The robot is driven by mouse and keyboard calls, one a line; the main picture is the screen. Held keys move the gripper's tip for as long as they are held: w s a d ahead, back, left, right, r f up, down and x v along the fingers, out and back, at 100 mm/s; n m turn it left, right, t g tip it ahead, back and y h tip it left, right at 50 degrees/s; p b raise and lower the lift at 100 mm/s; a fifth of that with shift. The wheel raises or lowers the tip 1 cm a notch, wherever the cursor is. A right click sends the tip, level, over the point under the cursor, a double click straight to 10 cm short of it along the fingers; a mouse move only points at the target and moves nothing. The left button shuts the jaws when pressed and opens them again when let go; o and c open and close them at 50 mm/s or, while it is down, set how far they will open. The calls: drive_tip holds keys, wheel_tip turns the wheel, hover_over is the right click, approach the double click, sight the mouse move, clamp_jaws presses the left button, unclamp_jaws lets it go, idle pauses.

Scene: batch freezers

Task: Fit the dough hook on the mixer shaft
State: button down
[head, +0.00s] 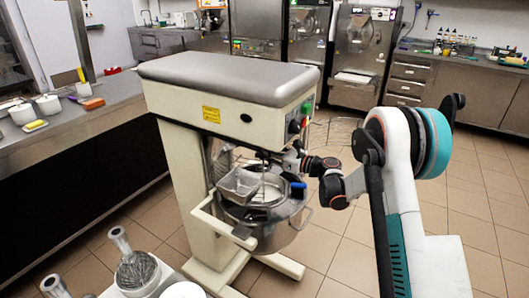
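The cream planetary mixer (225,105) stands in the middle of the head view, with a grey top cover. Its shaft area under the head (263,155) is small and partly screened by the wire guard and a grey chute (238,187). The metal bowl (275,235) sits below the head. My arm reaches in from the right. My gripper (291,160) is beside the shaft area, under the right end of the mixer head. Its fingers are too small and too dark to read. I cannot make out the dough hook; anything in the fingers is unclear.
A wire whisk (138,270) and other metal parts lie on a white surface at the lower left. A steel counter (105,95) with pots and sponges runs along the left. Freezers and drawers line the back wall. The tiled floor right of the mixer is clear.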

drive_tip(key=c, duration=1.4)
unclamp_jaws()
drive_tip(key=shift+g, duration=0.3)
